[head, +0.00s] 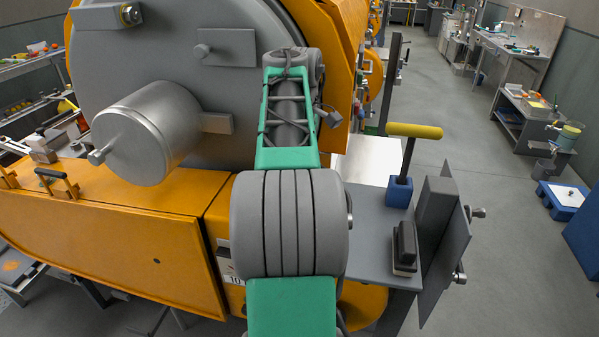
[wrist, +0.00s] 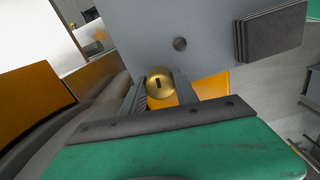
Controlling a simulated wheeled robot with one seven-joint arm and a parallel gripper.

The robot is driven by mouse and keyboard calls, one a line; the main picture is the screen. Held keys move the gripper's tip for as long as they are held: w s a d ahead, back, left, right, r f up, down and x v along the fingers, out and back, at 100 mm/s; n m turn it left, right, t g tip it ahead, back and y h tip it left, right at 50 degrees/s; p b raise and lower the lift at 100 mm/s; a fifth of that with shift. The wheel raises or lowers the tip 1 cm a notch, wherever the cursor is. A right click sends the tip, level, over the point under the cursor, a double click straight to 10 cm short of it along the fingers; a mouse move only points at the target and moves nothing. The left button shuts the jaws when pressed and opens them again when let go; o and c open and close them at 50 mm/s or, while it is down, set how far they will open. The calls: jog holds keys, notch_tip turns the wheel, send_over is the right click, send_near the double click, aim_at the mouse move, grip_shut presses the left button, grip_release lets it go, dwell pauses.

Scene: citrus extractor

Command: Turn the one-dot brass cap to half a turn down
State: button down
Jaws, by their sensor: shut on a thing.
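A round brass cap (wrist: 160,91) with a dark slot-like mark on its face shows in the middle of the wrist view. My gripper (wrist: 160,76) has one finger on each side of it and is shut on it. I cannot make out a dot on the cap. The mark stands nearly upright in the picture, tilted slightly. In the head view my own arm hides the gripper and the cap.
In the head view a yellow-handled tool (head: 414,131) stands in a blue block (head: 399,192), right of my arm.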

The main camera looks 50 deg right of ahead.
jog(key=m, duration=0.8)
jog(key=shift+m, duration=0.4)
jog(key=m, duration=0.3)
jog(key=shift+m, duration=0.3)
jog(key=m, duration=0.4)
jog(key=shift+m, duration=0.3)
jog(key=m, duration=0.4)
jog(key=shift+m, duration=0.3)
jog(key=m, duration=0.9)
jog(key=shift+m, duration=1.8)
